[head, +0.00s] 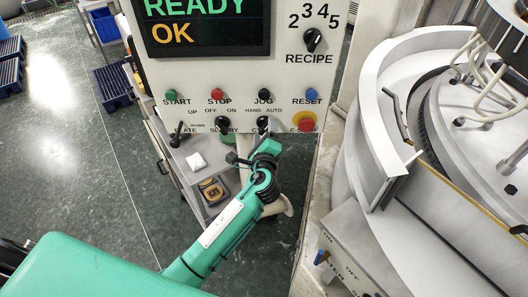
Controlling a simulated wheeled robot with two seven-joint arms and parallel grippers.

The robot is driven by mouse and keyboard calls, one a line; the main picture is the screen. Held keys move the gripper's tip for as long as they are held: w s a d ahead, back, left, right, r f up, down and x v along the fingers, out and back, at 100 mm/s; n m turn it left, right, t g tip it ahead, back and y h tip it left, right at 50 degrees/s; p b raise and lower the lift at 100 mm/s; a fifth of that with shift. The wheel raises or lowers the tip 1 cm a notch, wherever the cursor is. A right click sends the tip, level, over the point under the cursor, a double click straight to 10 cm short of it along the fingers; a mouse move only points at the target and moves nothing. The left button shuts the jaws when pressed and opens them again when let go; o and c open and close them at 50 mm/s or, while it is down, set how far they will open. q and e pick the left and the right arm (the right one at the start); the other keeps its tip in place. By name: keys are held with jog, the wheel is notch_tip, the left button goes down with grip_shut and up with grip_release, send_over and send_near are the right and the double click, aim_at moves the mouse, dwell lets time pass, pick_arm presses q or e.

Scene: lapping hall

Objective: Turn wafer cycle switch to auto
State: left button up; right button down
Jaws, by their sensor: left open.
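The control panel (240,80) stands in front of me. Its HAND/AUTO switch (263,122) is a black knob in the lower row, between the SLURRY switch (222,122) and a red mushroom button (306,125). The label under it begins with C and is mostly hidden by my left gripper. Which way the knob points is too small to tell. My left gripper (252,154) is open, just below the HAND/AUTO switch in the picture, at the end of the green arm. I cannot tell whether it touches the panel. My right gripper is out of view.
The RECIPE dial (313,40) and the START (171,95), STOP (216,95), JOG (264,95) and RESET (312,95) buttons are above. A grey cart (180,160) stands behind on the left. A large round lapping machine (385,110) fills the right side.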

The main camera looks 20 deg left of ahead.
pick_arm(q)
jog(key=b+v, duration=0.4)
jog(key=v, duration=0.8)
jog(key=shift+s, duration=0.1)
